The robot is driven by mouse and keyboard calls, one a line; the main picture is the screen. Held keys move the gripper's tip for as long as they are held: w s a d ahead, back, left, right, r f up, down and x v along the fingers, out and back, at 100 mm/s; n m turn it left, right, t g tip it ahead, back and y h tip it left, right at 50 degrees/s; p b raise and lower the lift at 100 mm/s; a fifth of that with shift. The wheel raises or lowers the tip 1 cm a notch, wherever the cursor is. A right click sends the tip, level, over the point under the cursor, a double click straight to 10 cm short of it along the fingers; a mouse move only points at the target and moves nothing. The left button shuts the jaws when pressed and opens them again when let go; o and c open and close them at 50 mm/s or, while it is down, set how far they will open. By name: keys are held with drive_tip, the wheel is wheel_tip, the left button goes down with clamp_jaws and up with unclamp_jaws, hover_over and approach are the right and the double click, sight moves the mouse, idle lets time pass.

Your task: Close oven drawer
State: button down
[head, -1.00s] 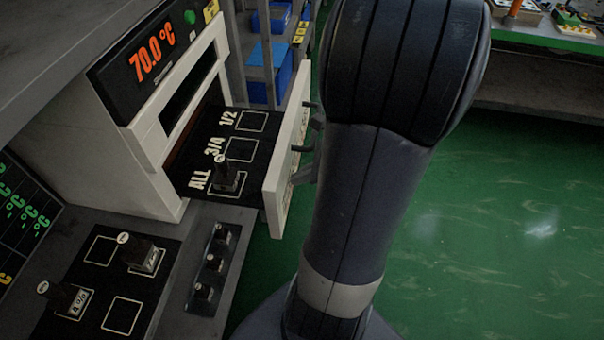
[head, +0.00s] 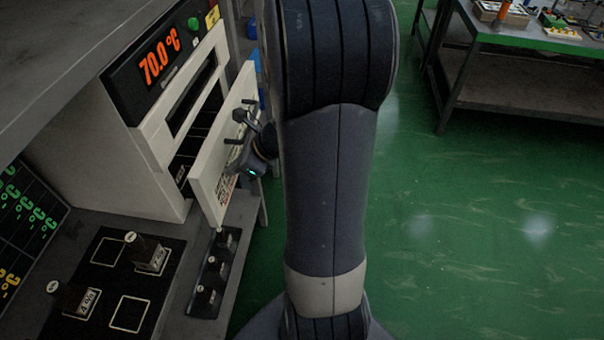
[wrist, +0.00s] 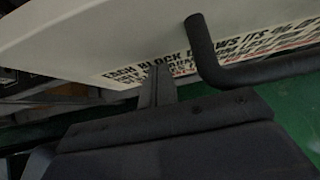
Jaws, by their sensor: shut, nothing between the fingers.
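The oven (head: 125,130) is a white box with a black panel reading 70.0 °C, at the left of the head view. Its white drawer front (head: 212,178) stands a little out from the oven, with a narrow strip of the dark drawer interior (head: 192,150) visible behind it. My gripper (head: 240,116) is at the drawer's outer face by the dark handle. In the wrist view the shut fingers (wrist: 157,88) meet or nearly meet the lettered drawer face (wrist: 110,35), beside the black bar handle (wrist: 205,50). Contact is hard to tell. Most of the drawer's inside is hidden.
A bench in front of the oven holds a black board with outlined squares and blocks (head: 150,257), and a small rack (head: 212,275) below the drawer. A temperature chart (head: 25,215) stands at far left. Green floor (head: 480,200) is open at right, before another workbench (head: 530,40).

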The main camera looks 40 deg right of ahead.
drive_tip(key=w+a, duration=0.4)
drive_tip(key=w, duration=0.1)
drive_tip(key=shift+w+a, duration=0.1)
drive_tip(key=shift+a, duration=0.15)
drive_tip(key=shift+w+a, duration=0.15)
drive_tip(key=shift+w, duration=0.05)
drive_tip(key=shift+r, duration=0.1)
drive_tip(key=shift+w+r, duration=0.1)
